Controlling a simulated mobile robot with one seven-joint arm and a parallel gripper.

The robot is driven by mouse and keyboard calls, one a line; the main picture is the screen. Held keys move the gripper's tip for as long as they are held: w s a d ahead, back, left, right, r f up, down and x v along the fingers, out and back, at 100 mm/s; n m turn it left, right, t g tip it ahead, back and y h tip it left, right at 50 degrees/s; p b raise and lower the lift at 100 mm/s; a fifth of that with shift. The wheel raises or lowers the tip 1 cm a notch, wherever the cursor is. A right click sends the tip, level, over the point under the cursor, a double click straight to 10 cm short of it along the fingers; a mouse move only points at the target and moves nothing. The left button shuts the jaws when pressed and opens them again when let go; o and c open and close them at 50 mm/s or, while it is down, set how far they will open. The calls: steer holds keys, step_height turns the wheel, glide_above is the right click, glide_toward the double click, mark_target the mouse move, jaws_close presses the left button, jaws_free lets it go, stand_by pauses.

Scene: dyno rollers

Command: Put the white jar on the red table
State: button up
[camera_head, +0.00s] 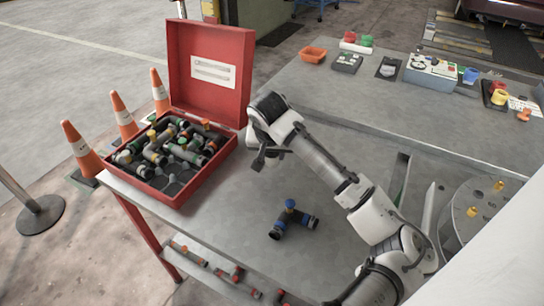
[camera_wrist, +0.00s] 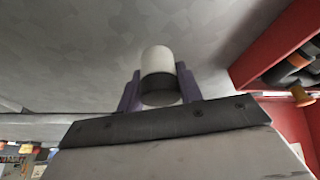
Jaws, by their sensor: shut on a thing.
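In the wrist view, a white jar (camera_wrist: 157,62) with a dark lower part sits between the two purple fingers of my gripper (camera_wrist: 159,88), which is shut on it. A grey surface shows behind the jar; I cannot tell whether the jar touches it. In the head view, my gripper (camera_head: 262,158) is over the grey top of the red-legged table (camera_head: 235,215), just right of the red case. The jar cannot be made out in the head view. A red leg (camera_head: 147,235) shows at the table's front left.
An open red case (camera_head: 212,165) full of pipe fittings stands on the table's left; it also shows in the wrist view (camera_wrist: 280,45). A blue-capped fitting (camera_head: 292,218) lies mid-table. Behind is a grey bench (camera_head: 330,95) with bins. Orange cones (camera_head: 80,147) stand left.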

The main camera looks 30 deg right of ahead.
steer(key=shift+f, duration=1)
steer(key=shift+f, duration=0.15)
steer(key=o, duration=1)
steer(key=shift+r, duration=0.3)
steer(key=b+v, duration=0.1)
steer(key=v, duration=1)
steer(key=shift+s+a+r, duration=0.15)
steer(key=shift+a+r, duration=0.05)
steer(key=shift+r, duration=0.15)
